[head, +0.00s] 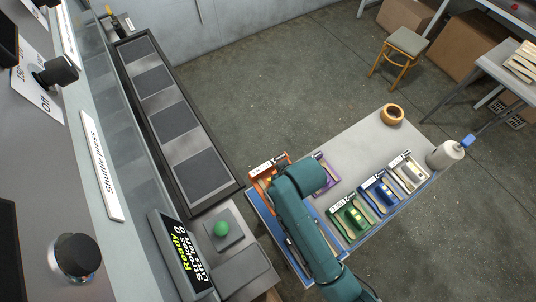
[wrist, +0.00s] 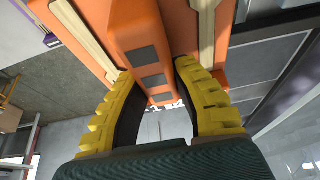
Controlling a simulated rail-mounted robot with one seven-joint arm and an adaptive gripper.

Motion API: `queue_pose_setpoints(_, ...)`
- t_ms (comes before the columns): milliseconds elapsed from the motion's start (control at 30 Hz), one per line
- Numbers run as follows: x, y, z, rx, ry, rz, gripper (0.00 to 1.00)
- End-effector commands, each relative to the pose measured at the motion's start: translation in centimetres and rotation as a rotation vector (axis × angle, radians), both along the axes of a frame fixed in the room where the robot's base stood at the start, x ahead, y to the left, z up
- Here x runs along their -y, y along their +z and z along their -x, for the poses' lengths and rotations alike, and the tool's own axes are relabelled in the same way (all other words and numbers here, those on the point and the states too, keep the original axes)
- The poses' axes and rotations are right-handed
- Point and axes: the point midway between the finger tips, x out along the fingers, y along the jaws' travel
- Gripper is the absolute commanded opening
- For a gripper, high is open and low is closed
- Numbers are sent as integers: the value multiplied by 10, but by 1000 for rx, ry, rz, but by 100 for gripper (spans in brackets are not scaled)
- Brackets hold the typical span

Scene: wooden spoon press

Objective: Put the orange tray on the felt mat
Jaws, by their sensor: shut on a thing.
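The orange tray (head: 284,157) is at the left end of the table in the head view, partly hidden by my teal arm. In the wrist view the orange tray (wrist: 135,30) fills the top, with pale wooden spoons lying either side of its raised orange handle block. My gripper (wrist: 155,74) has yellow, dark-padded fingers closed on that handle. My arm hides the fingers in the head view. I cannot tell whether the tray touches the table. A blue-edged surface (head: 269,222) lies under the tray area; I cannot tell whether it is the felt mat.
A purple tray (head: 326,181) is close right of my arm. Green (head: 349,221), blue (head: 379,194) and white (head: 408,172) trays stand along the table's front. A wooden bowl (head: 392,114) and a grey-white container (head: 445,154) are farther right. The press (head: 183,143) is left.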

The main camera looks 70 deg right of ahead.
Motion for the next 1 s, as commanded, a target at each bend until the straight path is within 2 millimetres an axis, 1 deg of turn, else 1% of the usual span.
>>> queue_pose_setpoints(300,-1,-90,0,-4,1,-4,0)
queue_pose_setpoints(400,-1,-113,0,-1,1,-2,0)
queue_pose_setpoints(567,-1,-133,-1,0,1,-1,0)
queue_pose_setpoints(700,-1,-161,0,-2,1,-2,0)
queue_pose_setpoints(733,-1,-165,-1,-2,1,-2,0)
queue_pose_setpoints(833,-1,-172,-1,0,2,0,0)
queue_pose_setpoints(1000,-1,-171,-1,0,1,0,0)
